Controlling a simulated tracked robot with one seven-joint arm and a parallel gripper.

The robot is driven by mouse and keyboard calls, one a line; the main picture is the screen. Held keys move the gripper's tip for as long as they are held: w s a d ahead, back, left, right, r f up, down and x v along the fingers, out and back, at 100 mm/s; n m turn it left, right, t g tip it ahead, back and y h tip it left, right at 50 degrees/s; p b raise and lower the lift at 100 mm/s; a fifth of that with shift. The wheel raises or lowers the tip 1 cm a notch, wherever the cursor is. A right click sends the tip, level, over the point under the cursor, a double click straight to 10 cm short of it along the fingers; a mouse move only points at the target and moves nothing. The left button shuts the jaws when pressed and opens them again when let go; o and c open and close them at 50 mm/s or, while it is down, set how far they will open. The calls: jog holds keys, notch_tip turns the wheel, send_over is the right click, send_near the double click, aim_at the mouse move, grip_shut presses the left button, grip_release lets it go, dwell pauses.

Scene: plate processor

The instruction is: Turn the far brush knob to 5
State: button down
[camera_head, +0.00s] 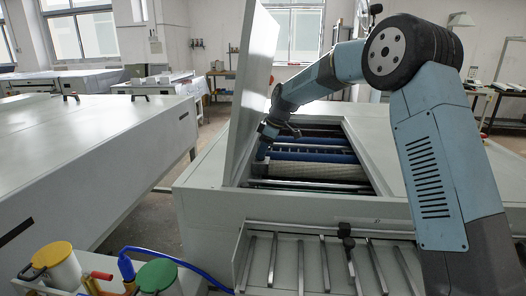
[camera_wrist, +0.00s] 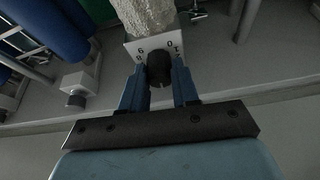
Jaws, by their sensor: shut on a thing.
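A black brush knob (camera_wrist: 158,73) sits on a small pale dial plate (camera_wrist: 141,47) in the wrist view. Digits on the plate include 6, 0 and 1; others are partly covered, and I cannot read a pointer mark. My gripper (camera_wrist: 159,82) is shut on the knob, with one blue finger on each side. In the head view my gripper (camera_head: 262,152) reaches down into the open plate processor (camera_head: 205,205), at the left side of its opening by the raised lid. The knob is hidden there.
The raised white lid (camera_head: 250,75) stands close to the left of my gripper. Blue rollers (camera_head: 312,157) and a pale textured roller (camera_wrist: 147,17) lie in the opening. A rail with metal bars (camera_head: 300,265) and lidded containers (camera_head: 60,265) stand in front.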

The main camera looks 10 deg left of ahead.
jog(key=shift+m+t, duration=0.5)
jog(key=shift+m, duration=0.6)
jog(key=c, duration=0.9)
grip_release()
jog(key=shift+o, duration=0.2)
jog(key=v, duration=1.3)
jog(key=shift+d+r, duration=0.15)
jog(key=shift+r, duration=0.2)
